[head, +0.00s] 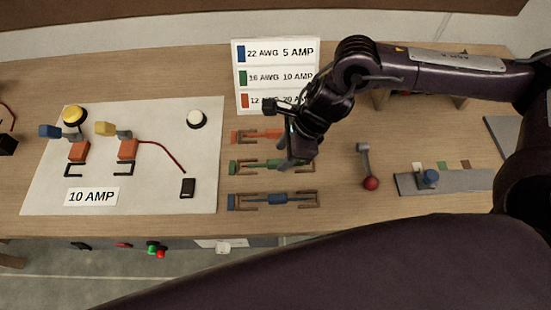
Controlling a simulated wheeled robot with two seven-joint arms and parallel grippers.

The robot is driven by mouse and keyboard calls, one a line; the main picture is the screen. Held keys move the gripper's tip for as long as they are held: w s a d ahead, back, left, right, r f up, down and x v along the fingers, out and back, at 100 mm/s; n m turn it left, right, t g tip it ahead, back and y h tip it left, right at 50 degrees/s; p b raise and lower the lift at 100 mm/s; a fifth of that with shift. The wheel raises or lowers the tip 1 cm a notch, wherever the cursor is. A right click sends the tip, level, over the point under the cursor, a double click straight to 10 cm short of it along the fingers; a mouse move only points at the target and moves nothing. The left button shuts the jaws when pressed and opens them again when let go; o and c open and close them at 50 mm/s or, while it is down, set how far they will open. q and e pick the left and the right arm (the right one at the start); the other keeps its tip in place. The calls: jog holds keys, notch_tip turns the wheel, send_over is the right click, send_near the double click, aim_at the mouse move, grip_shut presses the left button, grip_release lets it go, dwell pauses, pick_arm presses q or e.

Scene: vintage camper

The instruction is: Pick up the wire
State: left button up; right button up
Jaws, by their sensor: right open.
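Three wires lie in brown holders on the wooden table: an orange wire (247,136) at the back, a green wire (250,166) in the middle and a blue wire (278,198) at the front. My right gripper (285,155) is open, over the right part of the orange and green wires. It hides the right end of the orange wire and part of the green one. I cannot tell whether its fingers touch a wire. My left gripper is not in view.
A sign (276,53) behind the wires pairs blue with 5 amp, green with 10 and orange with 20. A white panel (200,165) at left bears a "10 AMP" label (91,196). A red-knobbed lever (369,182) and a grey strip (408,187) stand at right.

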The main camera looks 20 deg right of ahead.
aim_at(276, 161)
jog(key=x, duration=0.2)
jog(key=shift+w+a+f+p, duration=0.15)
jog(key=shift+f+p, duration=0.05)
jog(key=shift+p, duration=0.1)
jog(key=shift+a+f, duration=0.1)
jog(key=shift+f, duration=0.35)
grip_shut()
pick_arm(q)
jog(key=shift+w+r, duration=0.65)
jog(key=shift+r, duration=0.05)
